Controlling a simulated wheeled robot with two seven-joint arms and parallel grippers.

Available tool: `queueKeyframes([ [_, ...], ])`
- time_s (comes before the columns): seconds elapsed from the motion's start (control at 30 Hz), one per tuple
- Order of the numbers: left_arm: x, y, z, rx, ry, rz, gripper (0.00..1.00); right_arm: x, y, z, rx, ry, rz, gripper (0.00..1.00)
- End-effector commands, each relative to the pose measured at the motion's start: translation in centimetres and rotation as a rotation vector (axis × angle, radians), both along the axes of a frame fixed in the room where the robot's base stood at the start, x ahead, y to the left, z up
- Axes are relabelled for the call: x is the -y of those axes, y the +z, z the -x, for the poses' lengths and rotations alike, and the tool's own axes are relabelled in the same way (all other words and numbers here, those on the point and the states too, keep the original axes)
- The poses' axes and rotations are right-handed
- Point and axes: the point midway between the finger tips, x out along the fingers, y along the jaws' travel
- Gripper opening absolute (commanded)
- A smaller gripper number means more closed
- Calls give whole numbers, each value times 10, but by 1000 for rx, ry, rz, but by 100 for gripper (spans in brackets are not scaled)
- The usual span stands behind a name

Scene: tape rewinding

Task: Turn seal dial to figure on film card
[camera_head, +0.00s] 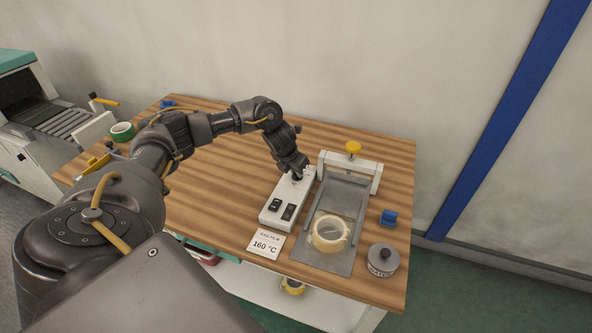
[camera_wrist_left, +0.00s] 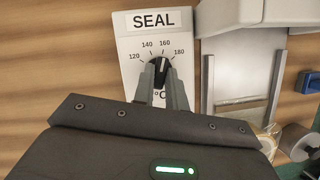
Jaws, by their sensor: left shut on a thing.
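The seal dial (camera_wrist_left: 157,70) is a black knob on a white panel marked SEAL, with figures 120, 140, 160 and 180. Its white pointer mark is turned up and slightly right, close to 160. My left gripper (camera_wrist_left: 162,88) is shut on the knob, one finger on each side. In the head view, my left gripper (camera_head: 297,172) reaches down onto the far end of the white control box (camera_head: 272,217) and hides the dial. The film card (camera_head: 265,246) lies in front of the box and reads 160 °C. My right gripper is not in view.
The sealer frame with a yellow knob (camera_head: 353,147) stands right of the box, with a tape roll (camera_head: 330,233) on its plate. A blue block (camera_head: 388,217) and a grey round tin (camera_head: 383,260) are further right. The table's middle is bare.

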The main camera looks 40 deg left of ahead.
Motion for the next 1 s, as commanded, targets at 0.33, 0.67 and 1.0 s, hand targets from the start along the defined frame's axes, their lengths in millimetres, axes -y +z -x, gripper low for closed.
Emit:
queueKeyframes([
  [0.33, 0, 1, -1, 2, 0, 0, 35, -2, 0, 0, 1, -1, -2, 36],
  [0.67, 0, 7, 2, 3, -1, 0, 35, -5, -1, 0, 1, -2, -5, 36],
  [1.0, 0, 66, 26, 6, -3, 0, 35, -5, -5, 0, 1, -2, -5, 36],
])
